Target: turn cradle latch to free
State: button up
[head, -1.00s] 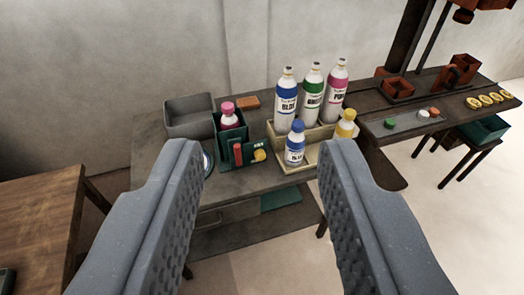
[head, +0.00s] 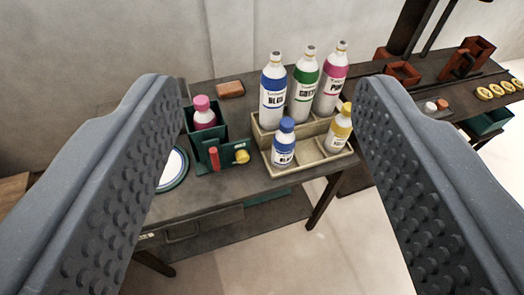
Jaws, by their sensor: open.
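The cradle (head: 205,148) is a dark green holder on the grey table, left of centre. A bottle with a pink cap (head: 203,110) stands upright in it. On its front are an upright red bar (head: 214,158) and a round yellow knob (head: 241,156). I cannot tell for sure which of the two is the latch. My gripper (head: 265,95) is open and empty, its two grey fingers wide apart at the left and right. The cradle shows between them, farther away, close to the left finger's edge in the picture. Nothing touches it.
A beige tray (head: 312,163) right of the cradle holds several bottles. An orange block (head: 231,89) lies behind the cradle, and a round white and green dish (head: 172,168) is at its left. A dark bench (head: 440,95) with red parts stands at right.

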aim_at(243, 161)
jog(key=w+d+f+n+y, duration=0.1)
jog(key=w+d+f, duration=0.2)
jog(key=w+f, duration=0.85)
jog(key=w+d+f+n, duration=0.1)
jog(key=w+d+f, duration=0.1)
jog(key=w+f, duration=0.9)
jog(key=s+a+f+t+y, duration=0.1)
jog(key=s+a+f+y, duration=0.15)
jog(key=f, duration=1.25)
jog(key=s+a+f+t+y, duration=0.1)
jog(key=f+y, duration=0.2)
jog(key=f, duration=1.2)
jog(key=b+x, duration=0.1)
jog(key=x, duration=0.3)
jog(key=b+x, duration=0.1)
jog(key=x, duration=0.4)
jog(key=f+b+x, duration=0.1)
jog(key=x, duration=0.3)
jog(key=shift+w+d+r, duration=0.1)
jog(key=shift+w, duration=0.25)
jog(key=c, duration=1)
